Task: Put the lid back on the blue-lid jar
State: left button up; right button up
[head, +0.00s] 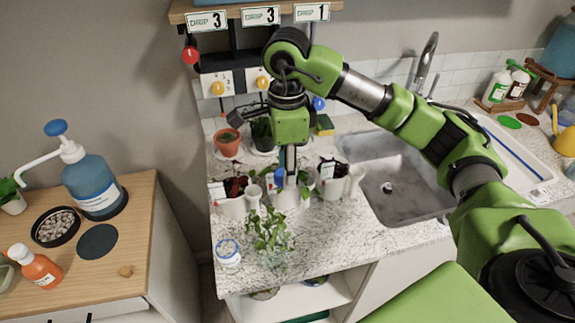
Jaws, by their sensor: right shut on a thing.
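A small white jar (228,252) with blue on its round top stands at the counter's front left edge; I cannot tell whether that blue is a lid. My right gripper (290,165) points straight down over the counter, among the potted plants behind and right of the jar. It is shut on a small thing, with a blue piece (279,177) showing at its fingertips. The plants and pots crowd around it, so the held thing's shape is unclear. My left gripper is not in view.
A leafy plant (270,232) stands right of the jar, and white pots (331,186) stand around the gripper. The sink (395,185) is to the right. A wooden table (150,220) on the left bears a blue pump bottle (90,185) and a dark disc (97,241).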

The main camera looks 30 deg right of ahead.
jog(key=shift+s+a+f+n, duration=0.2)
jog(key=shift+f+n, duration=0.1)
jog(key=shift+n, duration=0.5)
jog(key=s+a+f+n, duration=0.1)
jog(key=s+n, duration=0.4)
jog(key=n, duration=0.5)
jog(key=s+a+f+n, duration=0.2)
jog(key=s+a+n, duration=0.2)
jog(key=n, duration=0.6)
jog(key=shift+s+f, duration=0.25)
jog(key=shift+s, duration=0.6)
